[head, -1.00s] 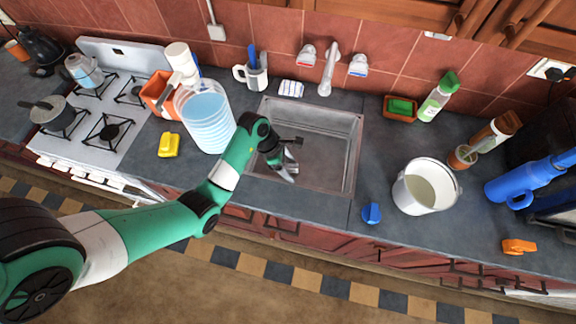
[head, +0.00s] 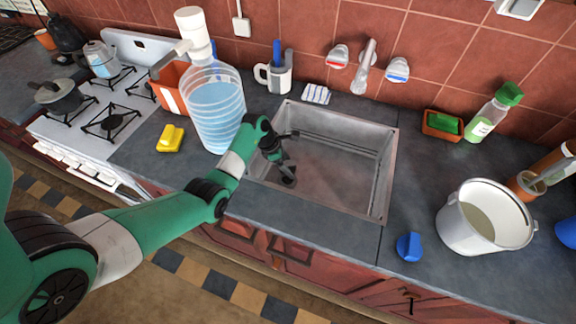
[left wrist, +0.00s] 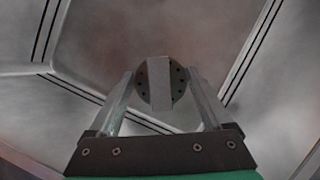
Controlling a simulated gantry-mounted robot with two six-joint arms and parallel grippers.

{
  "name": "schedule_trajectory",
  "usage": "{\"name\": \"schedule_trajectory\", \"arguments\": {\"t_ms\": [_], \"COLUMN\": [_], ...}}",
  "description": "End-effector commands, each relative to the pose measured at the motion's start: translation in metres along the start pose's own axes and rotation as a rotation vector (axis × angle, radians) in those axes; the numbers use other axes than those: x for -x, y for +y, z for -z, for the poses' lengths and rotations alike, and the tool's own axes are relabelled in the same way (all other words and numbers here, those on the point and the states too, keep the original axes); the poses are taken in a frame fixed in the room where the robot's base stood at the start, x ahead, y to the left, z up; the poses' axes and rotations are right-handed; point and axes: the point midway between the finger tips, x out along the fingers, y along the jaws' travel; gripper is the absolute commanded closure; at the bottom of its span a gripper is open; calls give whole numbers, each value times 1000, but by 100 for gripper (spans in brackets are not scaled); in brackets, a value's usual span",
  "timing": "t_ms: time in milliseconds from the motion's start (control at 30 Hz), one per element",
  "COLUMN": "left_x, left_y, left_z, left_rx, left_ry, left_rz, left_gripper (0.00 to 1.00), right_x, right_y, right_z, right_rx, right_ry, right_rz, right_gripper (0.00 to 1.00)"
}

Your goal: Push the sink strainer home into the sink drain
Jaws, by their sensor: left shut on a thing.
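The sink (head: 345,165) is a metal basin set in the dark worktop. My left gripper (head: 288,174) reaches down into its left part. In the left wrist view, my left gripper (left wrist: 160,84) is shut on the sink strainer (left wrist: 147,85), a round disc with dark holes and a pale bar across its middle. The strainer is low over or at the sink floor; I cannot tell whether it is seated. The drain cannot be made out and seems hidden beneath the strainer. My right gripper is not in view.
A water-filled clear container (head: 216,115) stands left of the sink beside my arm. A yellow sponge (head: 170,138) lies further left. The tap (head: 366,65) is on the wall behind. A white bucket (head: 485,215) and a blue object (head: 409,247) are at right.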

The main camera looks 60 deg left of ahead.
Motion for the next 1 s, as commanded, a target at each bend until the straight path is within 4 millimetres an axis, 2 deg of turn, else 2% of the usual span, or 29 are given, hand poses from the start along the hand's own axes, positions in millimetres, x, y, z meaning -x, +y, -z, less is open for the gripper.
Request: {"name": "schedule_trajectory", "arguments": {"t_ms": [533,1000], "left_x": [2,-14], "left_y": [-1,-1], "left_z": [0,6], "left_rx": [0,0], "left_ry": [1,1], "left_rz": [2,3], "left_gripper": [79,79], "right_x": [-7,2], "right_y": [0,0], "right_z": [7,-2], "right_rx": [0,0], "right_ry": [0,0], "right_rz": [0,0], "right_gripper": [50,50]}}
